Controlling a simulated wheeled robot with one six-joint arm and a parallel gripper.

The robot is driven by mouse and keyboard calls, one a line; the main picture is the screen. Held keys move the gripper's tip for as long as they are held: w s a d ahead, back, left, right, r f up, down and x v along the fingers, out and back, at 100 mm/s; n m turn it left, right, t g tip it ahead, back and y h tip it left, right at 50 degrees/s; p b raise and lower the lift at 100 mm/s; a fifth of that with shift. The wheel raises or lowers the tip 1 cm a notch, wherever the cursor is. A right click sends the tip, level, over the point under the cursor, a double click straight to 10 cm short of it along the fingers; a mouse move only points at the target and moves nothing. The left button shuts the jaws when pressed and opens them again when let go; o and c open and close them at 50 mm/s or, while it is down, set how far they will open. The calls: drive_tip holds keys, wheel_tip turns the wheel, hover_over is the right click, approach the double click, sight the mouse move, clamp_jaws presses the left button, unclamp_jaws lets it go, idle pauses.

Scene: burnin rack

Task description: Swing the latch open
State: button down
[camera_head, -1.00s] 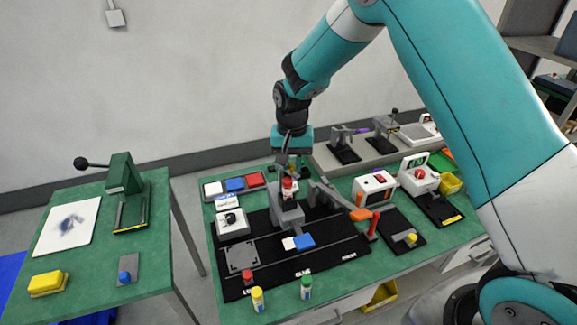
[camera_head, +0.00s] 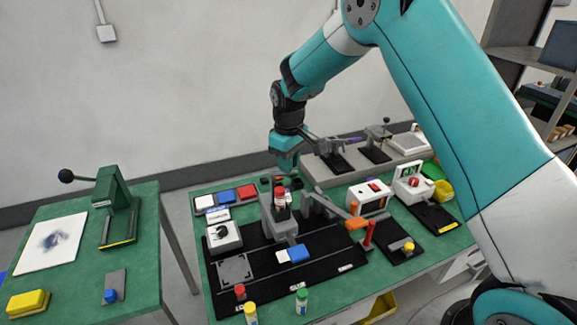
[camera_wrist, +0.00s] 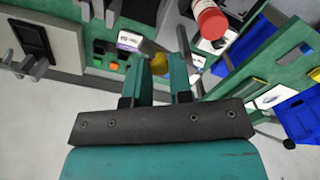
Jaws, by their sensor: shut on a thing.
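My gripper (camera_head: 288,168) points down over the back of the near green bench, just behind a grey fixture (camera_head: 279,222) with a red-and-white bottle (camera_head: 280,198) in it. In the wrist view, the two teal fingers of my gripper (camera_wrist: 160,72) are close together on a small rounded yellow piece (camera_wrist: 160,62). The fingers hide much of this piece. I cannot tell from its shape whether it is the latch's handle. No other part is clearly the latch. The bottle's red end also shows in the wrist view (camera_wrist: 208,20).
A grey lever with an orange end (camera_head: 355,223) lies right of the fixture. A white knob box (camera_head: 223,237) stands left of it. Red, blue and white trays line the back left. A raised grey bench (camera_head: 312,168) with black-based fixtures lies behind.

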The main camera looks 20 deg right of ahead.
drive_tip(key=shift+w+n, duration=0.3)
drive_tip(key=shift+n, duration=0.4)
drive_tip(key=shift+w+n, duration=0.25)
drive_tip(key=shift+n, duration=0.45)
drive_tip(key=shift+r, duration=0.1)
drive_tip(key=c, duration=1)
unclamp_jaws()
drive_tip(key=shift+c, duration=0.2)
wheel_tip(320, 180, up, 17)
drive_tip(key=b, duration=0.4)
drive_tip(key=shift+r, duration=0.15)
drive_tip(key=s+a+f+y, duration=0.1)
drive_tip(key=s+a+f, duration=0.1)
drive_tip(key=s, duration=0.9)
drive_tip(key=s+a+f+m+y, duration=0.1)
drive_tip(key=s+a, duration=0.3)
drive_tip(key=s, duration=0.8)
drive_tip(key=s+a+f+m+y+b, duration=0.1)
drive_tip(key=s+a+f+y, duration=0.1)
drive_tip(key=s, duration=1)
drive_tip(key=shift+s+a+f, duration=0.2)
drive_tip(key=shift+a+f, duration=0.25)
drive_tip(key=shift+f, duration=0.15)
